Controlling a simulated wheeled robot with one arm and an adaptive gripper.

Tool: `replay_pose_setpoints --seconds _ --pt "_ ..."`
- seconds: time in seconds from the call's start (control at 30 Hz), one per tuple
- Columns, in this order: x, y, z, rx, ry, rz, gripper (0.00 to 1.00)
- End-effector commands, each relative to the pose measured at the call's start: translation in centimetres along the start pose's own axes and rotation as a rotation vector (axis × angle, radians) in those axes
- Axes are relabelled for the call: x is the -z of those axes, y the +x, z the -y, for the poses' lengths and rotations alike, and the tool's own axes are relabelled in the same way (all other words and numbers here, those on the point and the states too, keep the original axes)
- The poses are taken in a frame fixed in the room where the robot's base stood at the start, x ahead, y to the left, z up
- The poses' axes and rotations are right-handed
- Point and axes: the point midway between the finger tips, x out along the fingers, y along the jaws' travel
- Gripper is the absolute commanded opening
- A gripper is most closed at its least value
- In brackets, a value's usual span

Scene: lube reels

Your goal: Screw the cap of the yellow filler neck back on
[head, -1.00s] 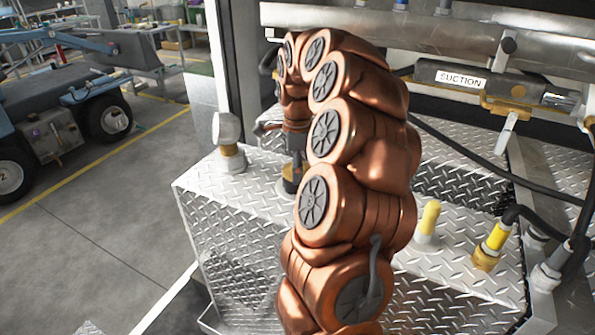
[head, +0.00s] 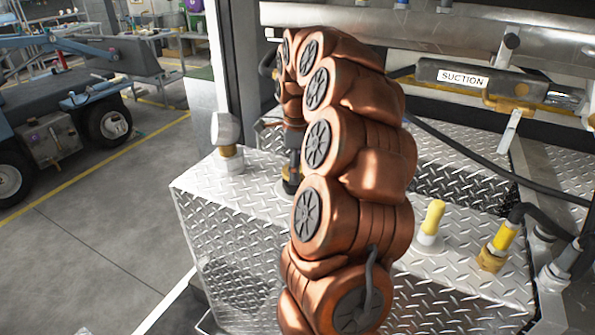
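A yellow upright piece (head: 434,216) stands in a pale collar on the diamond-plate top, right of my arm. A second yellow fitting (head: 503,237) with a brass base and a black hose stands farther right. I cannot tell for sure which part is the filler neck's loose cap. My copper-coloured arm curves over the tank. My gripper (head: 292,168), small and dark, points down behind the arm, at a fitting with a pale base (head: 283,188). The arm partly covers both, so its fingers, their contact and anything held cannot be made out.
The diamond-plate tank top (head: 380,275) has bare room around the fittings. A SUCTION-labelled pipe (head: 462,78) and black hoses (head: 455,150) lie behind and right. A blue cart (head: 60,110) stands far left.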

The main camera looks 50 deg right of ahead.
Motion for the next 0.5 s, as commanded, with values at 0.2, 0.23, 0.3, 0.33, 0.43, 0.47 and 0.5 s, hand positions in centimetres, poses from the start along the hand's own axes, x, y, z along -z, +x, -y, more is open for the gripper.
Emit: replay_pose_setpoints --seconds 0.2,0.23,0.3,0.33,0.43,0.47,0.5 --pt "-0.01 0.09 0.04 0.002 0.047 0.000 0.42" --pt "-0.02 0.05 0.03 0.002 0.048 0.000 0.42" --pt "-0.03 0.00 0.02 0.001 0.048 0.000 0.42" --pt "-0.02 0.01 0.02 0.001 0.048 0.000 0.42" --pt "-0.02 0.01 0.02 0.001 0.048 0.000 0.86" --pt "-0.02 0.01 0.01 0.001 0.047 0.000 0.89" --pt "-0.02 0.01 0.01 0.001 0.047 0.000 0.93"
